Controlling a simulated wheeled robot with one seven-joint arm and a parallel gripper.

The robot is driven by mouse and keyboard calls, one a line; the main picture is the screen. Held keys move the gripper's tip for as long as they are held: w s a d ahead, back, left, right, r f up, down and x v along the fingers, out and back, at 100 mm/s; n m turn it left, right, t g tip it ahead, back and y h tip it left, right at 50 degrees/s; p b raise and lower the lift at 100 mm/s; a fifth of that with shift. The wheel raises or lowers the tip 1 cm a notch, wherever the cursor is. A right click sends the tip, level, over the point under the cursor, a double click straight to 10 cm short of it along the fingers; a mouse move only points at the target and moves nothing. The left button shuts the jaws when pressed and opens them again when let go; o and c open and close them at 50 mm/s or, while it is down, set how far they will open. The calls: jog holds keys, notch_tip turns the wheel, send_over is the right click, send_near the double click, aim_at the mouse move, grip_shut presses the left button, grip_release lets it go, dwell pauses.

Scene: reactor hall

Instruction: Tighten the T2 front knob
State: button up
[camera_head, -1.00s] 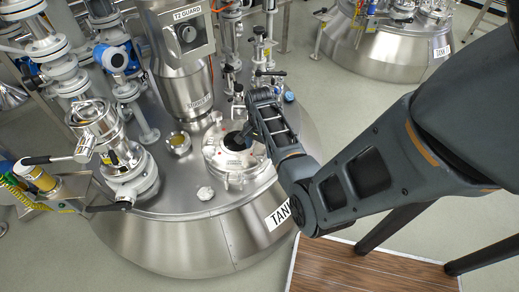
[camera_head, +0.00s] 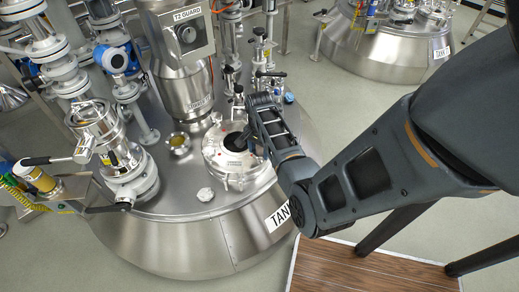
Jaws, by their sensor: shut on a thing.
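The T2 hatch (camera_head: 218,160) is a round, pale metal lid with a dark round window (camera_head: 235,142), set in the top of the steel tank (camera_head: 170,240). Small clamp fittings stand around its rim. My gripper (camera_head: 247,146) reaches down from the right at the window's right edge and is shut. The knob in its jaws is hidden by the fingers and wrist, so its turn and seating cannot be seen. A small white lobed piece (camera_head: 205,194) sits on the tank top, front left of the hatch, apart from my gripper.
A steel column labelled T2 GUARD (camera_head: 183,60) rises behind the hatch. A valve with a handle (camera_head: 115,150) stands at left, and thin valves (camera_head: 260,55) stand behind my wrist. A small round port (camera_head: 179,143) lies left of the hatch. Another tank (camera_head: 385,50) stands at the back right.

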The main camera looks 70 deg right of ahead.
aim_at(260, 152)
jog(key=shift+r+m+p, duration=0.25)
jog(key=shift+m+p, duration=0.35)
jog(key=shift+p, duration=0.25)
jog(key=shift+f+m+p, duration=0.25)
jog(key=shift+m+p, duration=0.3)
jog(key=shift+m, duration=0.45)
jog(key=o, duration=1)
jog(key=shift+o, duration=0.2)
notch_tip(260, 152, up, 8)
jog(key=shift+f+p, duration=0.1)
jog(key=shift+p, duration=0.4)
